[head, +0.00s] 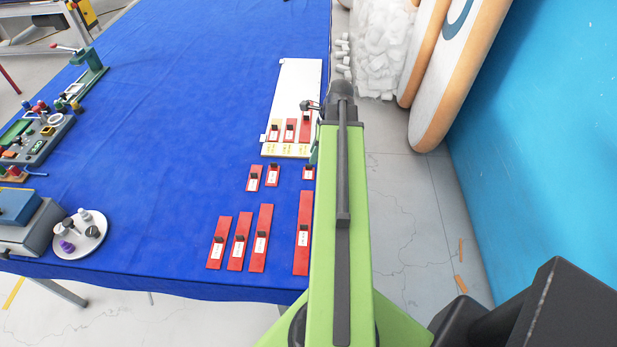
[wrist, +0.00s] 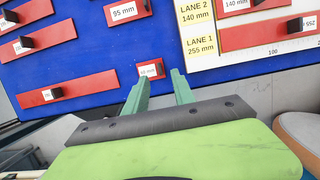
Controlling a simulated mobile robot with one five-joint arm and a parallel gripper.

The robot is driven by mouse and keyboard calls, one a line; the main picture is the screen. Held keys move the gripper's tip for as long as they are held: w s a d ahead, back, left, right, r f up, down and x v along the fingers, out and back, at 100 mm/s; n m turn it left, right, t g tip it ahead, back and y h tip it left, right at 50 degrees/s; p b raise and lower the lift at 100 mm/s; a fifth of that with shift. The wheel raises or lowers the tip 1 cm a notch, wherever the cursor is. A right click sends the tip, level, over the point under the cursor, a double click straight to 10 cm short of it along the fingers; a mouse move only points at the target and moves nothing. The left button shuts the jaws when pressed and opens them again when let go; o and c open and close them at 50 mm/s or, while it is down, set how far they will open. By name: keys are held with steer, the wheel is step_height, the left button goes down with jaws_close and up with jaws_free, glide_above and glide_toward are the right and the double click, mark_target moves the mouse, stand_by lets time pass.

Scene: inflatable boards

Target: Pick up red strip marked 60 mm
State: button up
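A short red strip (wrist: 152,69) with a black knob and a white label lies on the blue cloth, just beyond my fingertips in the wrist view. Its label is too blurred to read surely as 60 mm. It also shows in the head view (head: 308,173), beside my arm. My gripper (wrist: 161,80) is open and empty, its two green fingers apart, pointing toward this strip. A strip marked 95 mm (wrist: 125,11) lies farther up in the wrist view. In the head view, my arm hides most of the gripper.
A white lane board (head: 294,85) holds several red strips; its lanes (wrist: 200,45) read 140 mm and 255 mm. Longer red strips (head: 239,241) lie toward the table's near edge. A round plate (head: 93,246) with small pieces stands at left. The cloth's middle (head: 180,130) is clear.

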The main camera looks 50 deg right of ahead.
mark_target(309, 171)
steer(key=b+x, duration=0.5)
steer(key=shift+f, duration=0.2)
steer(key=shift+r, duration=0.2)
jaws_close()
stand_by(1.0)
